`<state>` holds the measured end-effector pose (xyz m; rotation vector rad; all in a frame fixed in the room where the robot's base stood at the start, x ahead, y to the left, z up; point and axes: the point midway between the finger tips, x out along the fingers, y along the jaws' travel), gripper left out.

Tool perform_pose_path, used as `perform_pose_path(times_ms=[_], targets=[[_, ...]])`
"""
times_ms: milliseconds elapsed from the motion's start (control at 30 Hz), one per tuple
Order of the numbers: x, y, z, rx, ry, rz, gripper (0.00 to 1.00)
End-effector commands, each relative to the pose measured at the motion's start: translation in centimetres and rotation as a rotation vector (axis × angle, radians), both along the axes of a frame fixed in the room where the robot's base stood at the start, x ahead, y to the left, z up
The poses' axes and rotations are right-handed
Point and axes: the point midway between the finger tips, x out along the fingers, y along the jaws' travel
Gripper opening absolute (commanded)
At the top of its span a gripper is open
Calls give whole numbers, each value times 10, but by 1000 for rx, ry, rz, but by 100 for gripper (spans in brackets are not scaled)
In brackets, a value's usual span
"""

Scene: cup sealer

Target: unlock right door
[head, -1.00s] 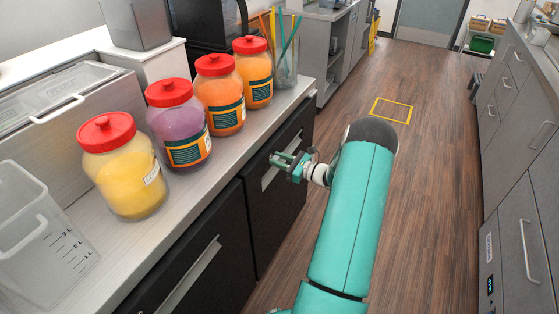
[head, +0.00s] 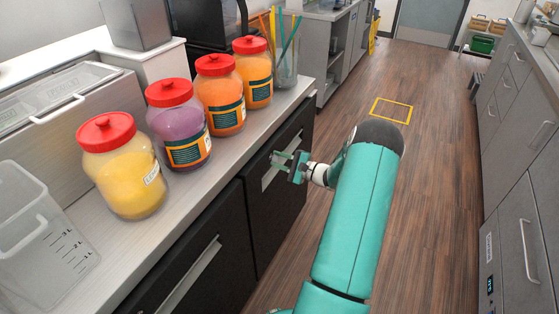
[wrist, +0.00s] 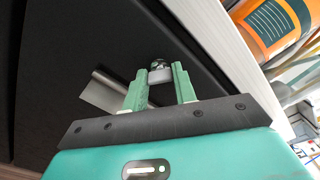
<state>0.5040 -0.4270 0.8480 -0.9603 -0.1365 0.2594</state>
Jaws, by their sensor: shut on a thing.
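The right door (head: 283,207) is a dark cabinet front under the counter, closed, with a pale recessed handle (head: 268,179). In the wrist view the dark door (wrist: 85,45) fills the left and middle, and its handle (wrist: 103,92) lies left of my fingers. A small silver lock piece with a dark round end (wrist: 160,70) sits on the door near the counter edge. My gripper (wrist: 160,85) is shut on this lock piece, one green finger on each side. In the head view my gripper (head: 283,160) is at the door's upper part; the lock is hidden there.
Several jars with red lids, such as the yellow one (head: 125,178), stand on the counter (head: 195,193) above the door. A dark left door (head: 205,262) is beside it. The wooden floor (head: 420,190) is clear. Grey cabinets (head: 515,180) line the right.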

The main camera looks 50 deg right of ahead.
Motion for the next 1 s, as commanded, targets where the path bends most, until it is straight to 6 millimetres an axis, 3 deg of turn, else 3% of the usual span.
perform_pose_path(times_ms=[500,1000], targets=[[0,0,-1,-430,-122,-1,4],[-1,0,-1,-593,-170,-1,5]])
